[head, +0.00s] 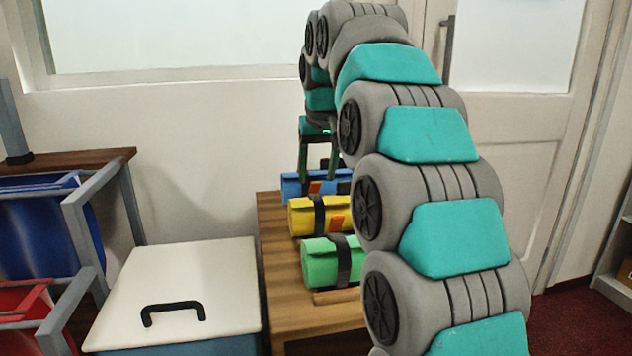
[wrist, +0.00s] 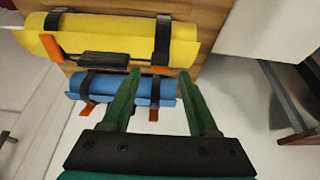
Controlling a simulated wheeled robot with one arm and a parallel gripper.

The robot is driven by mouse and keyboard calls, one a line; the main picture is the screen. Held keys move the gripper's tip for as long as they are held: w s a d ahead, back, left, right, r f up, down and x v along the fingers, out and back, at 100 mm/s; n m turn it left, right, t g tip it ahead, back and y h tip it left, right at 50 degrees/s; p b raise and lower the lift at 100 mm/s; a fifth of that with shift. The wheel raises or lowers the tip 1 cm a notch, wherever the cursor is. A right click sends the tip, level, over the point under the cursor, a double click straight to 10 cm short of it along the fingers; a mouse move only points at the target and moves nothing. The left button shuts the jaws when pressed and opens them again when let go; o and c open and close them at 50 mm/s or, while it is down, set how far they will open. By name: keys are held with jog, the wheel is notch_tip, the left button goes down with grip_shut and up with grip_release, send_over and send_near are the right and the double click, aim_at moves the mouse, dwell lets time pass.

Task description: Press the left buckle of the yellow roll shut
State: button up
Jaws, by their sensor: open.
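The yellow roll (head: 302,222) lies on the wooden counter between the blue and green rolls. It fills the upper left of the wrist view (wrist: 110,32), with two dark straps and a black handle (wrist: 103,58). One orange-tipped buckle (wrist: 52,47) shows at its left there, another orange tip (wrist: 160,70) at its right. Whether each is closed is unclear. My gripper (head: 319,168) is open and empty, pointing down near the blue roll, beyond the yellow one. In the wrist view its green fingertips (wrist: 160,75) appear beside the right orange tip; contact cannot be told.
The blue roll (wrist: 117,86) lies close under my fingers. The green roll (head: 317,265) is nearest on the counter (head: 280,285), partly hidden by my arm. A white-lidded bin (head: 190,280) stands left of the counter, beside a metal rack (head: 75,215).

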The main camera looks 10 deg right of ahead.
aim_at(316, 182)
jog(key=shift+x, duration=1.7)
jog(key=shift+r, duration=0.1)
grip_shut()
